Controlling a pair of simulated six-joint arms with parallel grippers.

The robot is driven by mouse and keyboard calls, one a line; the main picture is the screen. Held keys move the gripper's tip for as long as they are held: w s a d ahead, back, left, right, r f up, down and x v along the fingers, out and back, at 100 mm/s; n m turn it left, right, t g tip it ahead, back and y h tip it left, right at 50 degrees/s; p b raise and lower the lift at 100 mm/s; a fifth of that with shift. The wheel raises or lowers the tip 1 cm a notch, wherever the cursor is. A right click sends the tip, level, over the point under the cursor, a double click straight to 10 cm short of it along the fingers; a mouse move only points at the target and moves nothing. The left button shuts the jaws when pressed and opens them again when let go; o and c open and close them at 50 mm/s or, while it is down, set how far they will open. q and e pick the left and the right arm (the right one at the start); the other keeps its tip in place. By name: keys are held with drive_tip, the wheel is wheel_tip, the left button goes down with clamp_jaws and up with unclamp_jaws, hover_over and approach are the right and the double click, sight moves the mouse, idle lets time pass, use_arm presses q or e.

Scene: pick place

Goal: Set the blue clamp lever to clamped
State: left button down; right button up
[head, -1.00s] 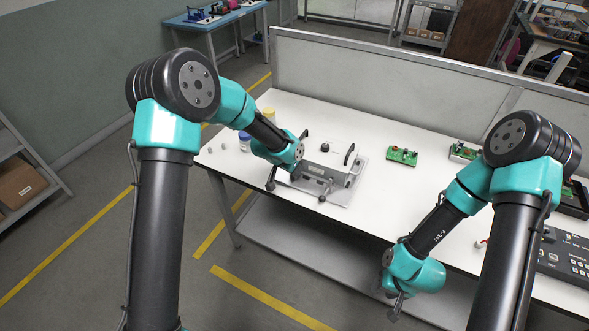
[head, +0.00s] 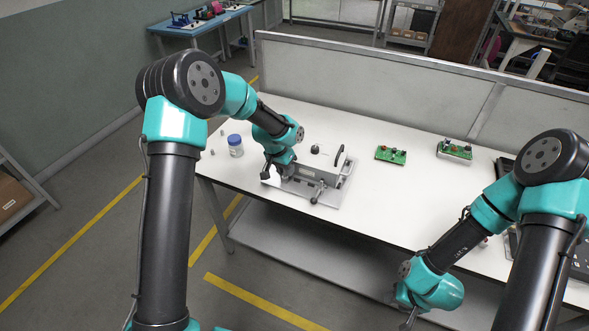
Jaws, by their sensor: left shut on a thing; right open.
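A grey clamp fixture (head: 326,180) sits on a light plate near the front edge of the white table. A black handle (head: 339,156) stands upright at its right, and a small lever with a dark end (head: 316,196) sticks out at its front. My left gripper (head: 270,172) is at the fixture's left end, shut on what seems to be the clamp lever. The gripper and wrist cover the held part, and no blue on it can be made out. My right gripper (head: 408,321) is open and empty, low in front of the table's edge.
A jar with a blue lid (head: 235,145) stands left of my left gripper. Green circuit boards (head: 390,155) lie right of the fixture, with another (head: 454,149) further right. A low partition (head: 370,75) runs along the back. The table's middle is clear.

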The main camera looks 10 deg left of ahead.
use_arm(q)
drive_tip(key=shift+f, duration=0.1)
drive_tip(key=c, duration=0.9)
unclamp_jaws()
drive_tip(key=v, duration=1.7)
drive_tip(key=shift+r, duration=0.3)
drive_tip(key=shift+d, duration=0.1)
